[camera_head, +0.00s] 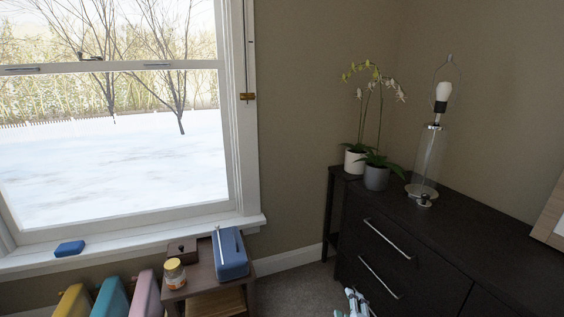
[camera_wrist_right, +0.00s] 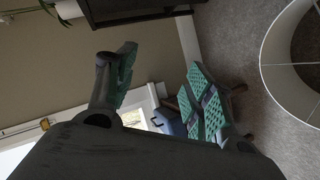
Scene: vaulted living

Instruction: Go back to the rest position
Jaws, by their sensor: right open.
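My right gripper (camera_wrist_right: 160,88) is open in the right wrist view, with its teal-padded fingers wide apart and nothing between them. A small white and teal part at the bottom edge of the head view (camera_head: 356,302) appears to be the same gripper, in front of the dark dresser. Most of that arm is outside the head view. My left gripper is not in view.
A white lampshade-like ring (camera_wrist_right: 290,65) shows near the carpet. A small table (camera_head: 205,282) holds a jar (camera_head: 175,274), a brown box (camera_head: 182,250) and a blue case (camera_head: 230,254).

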